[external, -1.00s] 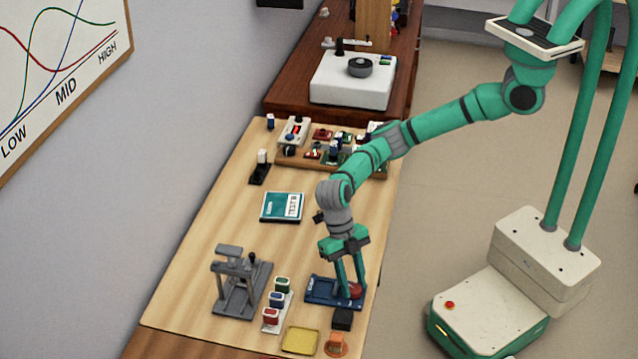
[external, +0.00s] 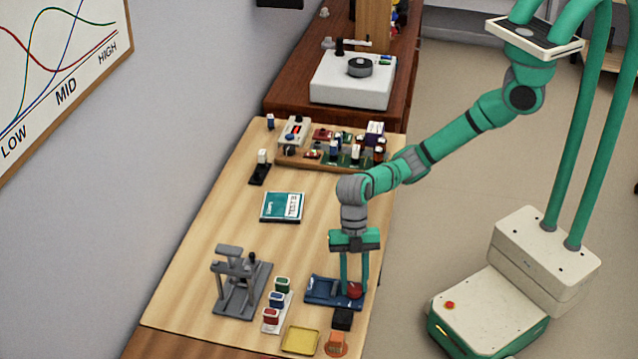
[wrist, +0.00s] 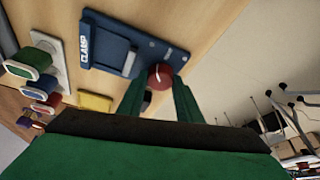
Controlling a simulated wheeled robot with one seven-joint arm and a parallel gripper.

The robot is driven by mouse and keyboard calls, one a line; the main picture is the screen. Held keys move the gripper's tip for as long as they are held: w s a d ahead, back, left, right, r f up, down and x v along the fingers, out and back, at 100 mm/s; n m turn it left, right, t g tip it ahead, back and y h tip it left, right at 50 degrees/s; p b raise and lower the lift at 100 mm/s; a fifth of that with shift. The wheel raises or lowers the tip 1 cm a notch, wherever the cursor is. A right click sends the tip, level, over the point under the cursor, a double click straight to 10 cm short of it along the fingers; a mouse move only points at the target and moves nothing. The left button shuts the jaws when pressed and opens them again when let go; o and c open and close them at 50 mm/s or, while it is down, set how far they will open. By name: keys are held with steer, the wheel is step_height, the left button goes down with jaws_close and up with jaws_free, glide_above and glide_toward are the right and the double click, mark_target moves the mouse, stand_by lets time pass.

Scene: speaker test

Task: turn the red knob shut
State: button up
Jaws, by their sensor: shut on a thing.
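The red knob (external: 355,290) sits at the right end of a blue clamp fixture (external: 318,290) near the front right of the table. In the wrist view the knob (wrist: 160,76) shows between my fingertips, with a pale mark on its face, and the fixture (wrist: 105,45) carries the word CLAMP. My gripper (external: 355,292) points down and is shut on the knob, with a finger on each side; it also shows in the wrist view (wrist: 158,84). The exact contact of the fingertips is partly hidden.
A black block (external: 342,319), an orange piece (external: 336,344) and a yellow tray (external: 300,340) lie in front of the fixture. Red, blue and green pieces on a white strip (external: 283,308) and a grey press (external: 240,285) stand left.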

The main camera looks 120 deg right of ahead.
stand_by(0.3)
steer(key=o, duration=1)
steer(key=shift+o, duration=0.2)
steer(key=v, duration=1.1)
steer(key=shift+s+f, duration=0.1)
